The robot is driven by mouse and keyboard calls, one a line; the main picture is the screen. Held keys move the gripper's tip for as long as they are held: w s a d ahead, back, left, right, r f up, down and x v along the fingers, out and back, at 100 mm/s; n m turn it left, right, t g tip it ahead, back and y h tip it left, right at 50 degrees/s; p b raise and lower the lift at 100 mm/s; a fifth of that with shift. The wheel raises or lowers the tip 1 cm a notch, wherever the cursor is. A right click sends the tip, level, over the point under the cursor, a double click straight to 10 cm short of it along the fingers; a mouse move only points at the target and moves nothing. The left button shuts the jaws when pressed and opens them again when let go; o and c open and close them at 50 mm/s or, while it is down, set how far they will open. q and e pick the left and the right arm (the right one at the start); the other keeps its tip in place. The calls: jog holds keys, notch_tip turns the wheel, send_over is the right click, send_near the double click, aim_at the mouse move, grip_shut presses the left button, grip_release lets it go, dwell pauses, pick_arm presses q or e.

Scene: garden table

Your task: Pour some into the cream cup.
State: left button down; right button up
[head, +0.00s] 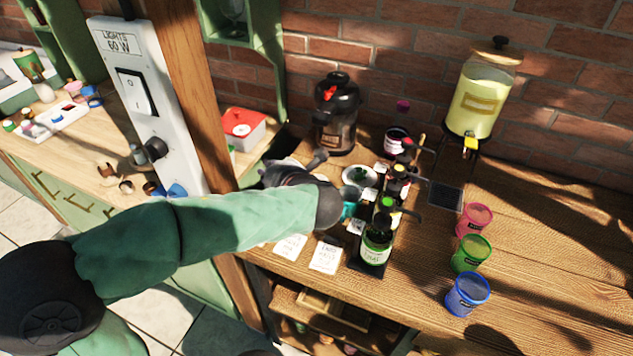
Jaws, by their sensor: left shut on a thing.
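My left gripper (292,175) is over the left part of the wooden table, mostly hidden behind my own green-sleeved arm and dark wrist. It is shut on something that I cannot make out. A small teal thing (348,211) shows just right of the wrist; I cannot tell whether it is held. A pale round vessel (354,177) with a dark inside stands right of the gripper, partly behind bottles; I cannot tell whether it is the cream cup. No other cream-coloured cup is clear. My right gripper is not in view.
Several dark bottles (376,243) stand in a row right of my wrist. Pink (475,219), green (471,253) and blue (467,294) cups stand further right. A yellow drink dispenser (480,98) and a dark urn (337,115) stand behind. A wooden post (190,90) rises left.

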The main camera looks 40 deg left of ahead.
pick_arm(q)
jog(key=shift+w+d+m+g, duration=0.15)
jog(key=shift+w+m+g, duration=0.15)
jog(key=shift+m, duration=0.1)
jog(key=shift+w+d+f+m+y, duration=0.1)
jog(key=shift+w+d+m+y, duration=0.05)
jog(key=shift+w+m+y, duration=0.25)
dwell(1.1)
jog(key=shift+s, duration=0.15)
jog(key=shift+s+a+n+h, duration=0.45)
jog(key=shift+s+n, duration=0.3)
jog(key=shift+n, duration=0.25)
jog(key=s+n+t+b, duration=0.1)
jog(key=b, duration=0.1)
jog(key=s+a+f+n+t+h+b, duration=0.1)
jog(key=s+b, duration=0.1)
jog(key=s+a+n+t+b, duration=0.1)
jog(key=b, duration=0.1)
jog(key=shift+s+f+b, duration=0.25)
jog(key=shift+f+b, duration=0.05)
jog(key=shift+f, duration=0.05)
